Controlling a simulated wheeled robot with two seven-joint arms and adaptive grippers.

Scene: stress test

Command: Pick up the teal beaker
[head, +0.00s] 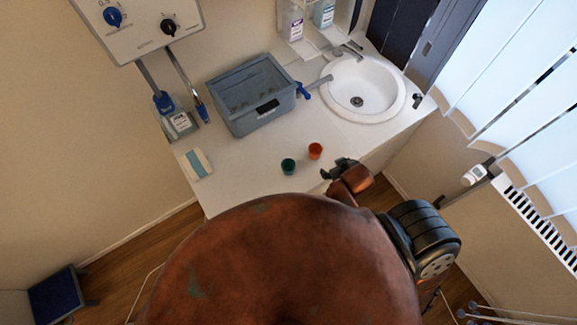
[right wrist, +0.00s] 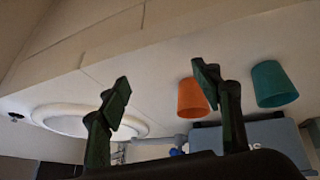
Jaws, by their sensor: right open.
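The teal beaker (head: 288,166) stands upright near the front edge of the white counter in the head view. It also shows at the right of the right wrist view (right wrist: 273,84). An orange beaker (head: 315,151) stands close beside it, to its right; in the right wrist view the orange beaker (right wrist: 193,98) is partly behind one finger. My right gripper (head: 340,170) is at the counter's front edge, to the right of both beakers. My left gripper is not in view.
A grey tub (head: 250,95) with a blue tap stands behind the beakers. A round white sink (head: 362,88) is at the back right. A white and teal packet (head: 195,164) lies at the left of the counter (head: 240,180). Bottles stand on a back shelf.

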